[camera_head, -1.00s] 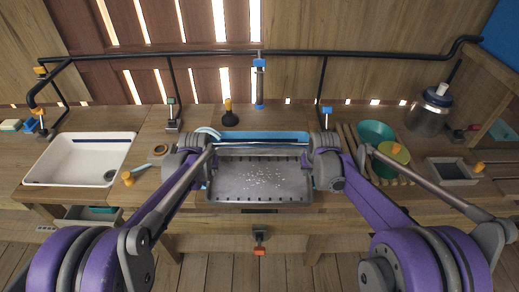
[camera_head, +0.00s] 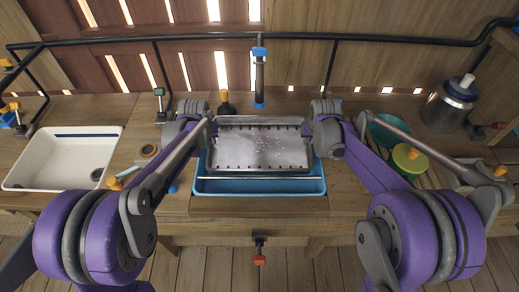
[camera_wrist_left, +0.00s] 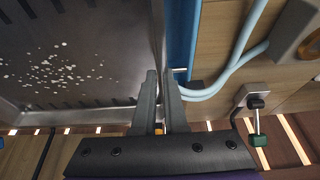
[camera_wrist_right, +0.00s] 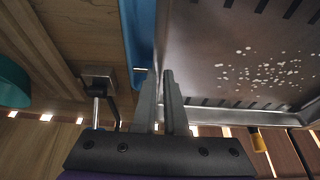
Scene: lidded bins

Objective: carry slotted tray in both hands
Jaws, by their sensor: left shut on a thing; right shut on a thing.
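The slotted tray (camera_head: 258,150) is a grey metal tray with slots along its edges and white specks on its floor. I hold it level between both hands, over the back part of a blue tub (camera_head: 260,187). My left gripper (camera_head: 207,140) is shut on the tray's left wall; the left wrist view shows its fingers (camera_wrist_left: 162,100) pinching the rim beside the tray (camera_wrist_left: 70,60). My right gripper (camera_head: 312,140) is shut on the right wall, and its fingers (camera_wrist_right: 162,100) show on the rim in the right wrist view. I cannot tell whether the tray touches the tub.
A white basin (camera_head: 62,160) is at the left. A green bowl (camera_head: 390,130), a yellow lidded pot (camera_head: 408,160) and a metal jar (camera_head: 450,100) stand at the right. A black rail (camera_head: 400,41) runs along the back, with a blue-topped post (camera_head: 260,75) behind the tray.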

